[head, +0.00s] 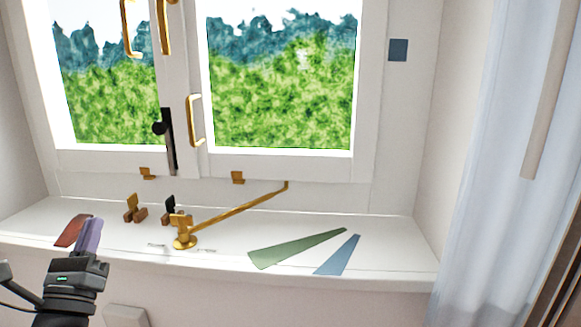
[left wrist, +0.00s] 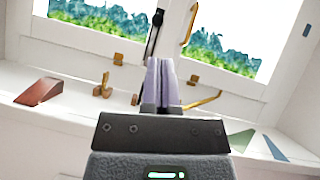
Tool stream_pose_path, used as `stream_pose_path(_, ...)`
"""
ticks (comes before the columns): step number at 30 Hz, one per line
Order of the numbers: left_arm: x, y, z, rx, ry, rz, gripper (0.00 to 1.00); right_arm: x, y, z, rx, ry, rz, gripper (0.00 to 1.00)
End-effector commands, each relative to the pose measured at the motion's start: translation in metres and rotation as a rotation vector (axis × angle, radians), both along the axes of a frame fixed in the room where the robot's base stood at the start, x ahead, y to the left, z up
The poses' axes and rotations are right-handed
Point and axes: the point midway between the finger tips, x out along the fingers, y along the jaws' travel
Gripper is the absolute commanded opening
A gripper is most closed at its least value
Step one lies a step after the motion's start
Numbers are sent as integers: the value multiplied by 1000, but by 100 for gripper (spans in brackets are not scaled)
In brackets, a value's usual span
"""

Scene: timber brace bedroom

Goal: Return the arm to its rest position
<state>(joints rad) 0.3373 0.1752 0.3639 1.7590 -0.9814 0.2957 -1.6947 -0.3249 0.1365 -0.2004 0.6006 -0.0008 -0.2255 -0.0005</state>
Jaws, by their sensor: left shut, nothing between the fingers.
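My left gripper (head: 90,236) is at the lower left of the head view, in front of the window sill. Its pale purple fingers are closed together with nothing between them. In the left wrist view the shut fingers (left wrist: 162,84) point up toward the window, apart from the sill. My right gripper is not in view in either picture.
The white sill (head: 370,240) bears a red-brown wedge (head: 71,232), a brass stay arm (head: 235,213), a green wedge (head: 297,247) and a blue wedge (head: 338,256). A pale curtain (head: 490,170) hangs at right.

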Motion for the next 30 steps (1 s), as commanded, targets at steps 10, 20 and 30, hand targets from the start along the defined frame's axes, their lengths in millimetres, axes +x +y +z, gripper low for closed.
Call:
stream_pose_path(10, 16, -4, -74, -295, 171, -128, 0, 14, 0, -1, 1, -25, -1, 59)
stream_pose_path(20, 8, -18, -220, -865, 467, -225, 0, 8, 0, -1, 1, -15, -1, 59)
stream_pose_path(30, -164, -61, -478, -1947, 824, 198, 0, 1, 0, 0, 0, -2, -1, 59)
